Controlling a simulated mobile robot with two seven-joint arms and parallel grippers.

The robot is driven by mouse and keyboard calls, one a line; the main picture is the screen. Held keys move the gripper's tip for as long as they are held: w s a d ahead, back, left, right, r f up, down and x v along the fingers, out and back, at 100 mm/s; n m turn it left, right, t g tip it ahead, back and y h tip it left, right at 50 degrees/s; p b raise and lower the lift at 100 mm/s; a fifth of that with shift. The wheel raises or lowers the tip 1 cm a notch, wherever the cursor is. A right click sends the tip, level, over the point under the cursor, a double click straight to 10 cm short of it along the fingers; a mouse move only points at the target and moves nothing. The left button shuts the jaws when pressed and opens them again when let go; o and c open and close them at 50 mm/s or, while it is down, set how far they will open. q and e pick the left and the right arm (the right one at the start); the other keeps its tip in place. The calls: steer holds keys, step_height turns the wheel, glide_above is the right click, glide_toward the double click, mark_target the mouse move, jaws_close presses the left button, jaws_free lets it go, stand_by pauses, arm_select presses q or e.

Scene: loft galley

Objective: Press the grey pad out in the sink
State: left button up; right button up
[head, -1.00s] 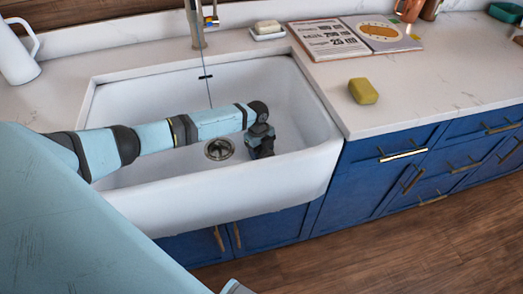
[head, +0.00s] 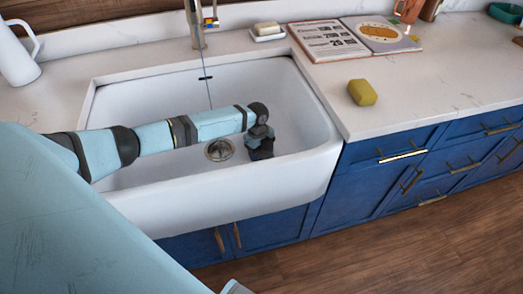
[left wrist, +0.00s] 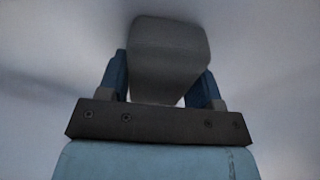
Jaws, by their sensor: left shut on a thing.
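The white sink (head: 110,115) is set into the counter, with a round drain (head: 219,150) in its floor. My left gripper (head: 261,153) points down inside the basin, to the right of the drain. In the left wrist view, the blue fingers of my left gripper (left wrist: 168,88) are shut on the grey pad (left wrist: 170,45), one finger on each side of it. The pad is a rounded grey block; in the head view the gripper hides it. I cannot tell whether the pad touches the sink floor. My right gripper is not in view.
A yellow-green sponge (head: 362,92) lies on the counter right of the sink. A soap dish with a bar (head: 268,31), an open book (head: 350,38) and a faucet (head: 196,25) stand behind. A white pitcher (head: 17,55) is at the far left.

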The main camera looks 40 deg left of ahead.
arm_select(q)
steer(key=shift+w+r+p, duration=0.1)
steer(key=shift+r+p, duration=0.25)
steer(key=shift+r, duration=0.35)
steer(key=shift+r+p, duration=0.6)
steer(key=shift+r, duration=0.2)
steer(key=shift+r+p, duration=0.6)
steer(key=shift+r, duration=0.05)
step_height(320, 180, up, 3)
steer(key=shift+w+f+p, duration=0.1)
steer(key=shift+p, duration=1.15)
steer(key=shift+r+p, duration=1.2)
steer(key=shift+r, duration=0.15)
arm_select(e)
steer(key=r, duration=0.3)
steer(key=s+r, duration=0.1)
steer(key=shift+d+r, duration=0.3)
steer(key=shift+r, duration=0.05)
arm_select(q)
steer(key=shift+f, duration=0.15)
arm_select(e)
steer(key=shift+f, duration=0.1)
